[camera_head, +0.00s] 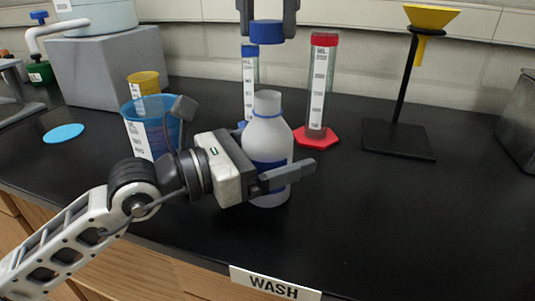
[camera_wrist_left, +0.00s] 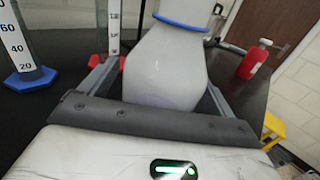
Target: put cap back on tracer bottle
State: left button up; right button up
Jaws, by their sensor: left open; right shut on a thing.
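The white tracer bottle (camera_head: 268,135) stands upright and uncapped on the black bench, with a blue ring round its neck and a blue band on its body. The blue cap (camera_head: 267,32) is held by my right gripper (camera_head: 267,28), above the bottle mouth and apart from it. My left gripper (camera_head: 240,145) is open at the bottle's body, and its front finger crosses in front of the bottle. In the left wrist view the bottle (camera_wrist_left: 168,65) stands between the fingers of my left gripper (camera_wrist_left: 160,85); whether they touch it cannot be told.
Behind the bottle stand a blue-topped cylinder (camera_head: 250,75) and a red-capped cylinder (camera_head: 320,85). A blue beaker (camera_head: 140,130) is at left behind my left arm. A yellow funnel on a black stand (camera_head: 398,138) is at right. The front right bench (camera_head: 400,220) is clear.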

aim_at(267, 94)
pick_arm(q)
jog(key=shift+d, duration=0.1)
jog(key=c, duration=1.5)
pick_arm(e)
jog(key=shift+f, duration=2.5)
jog(key=shift+f, duration=0.85)
jog(key=shift+f, duration=0.55)
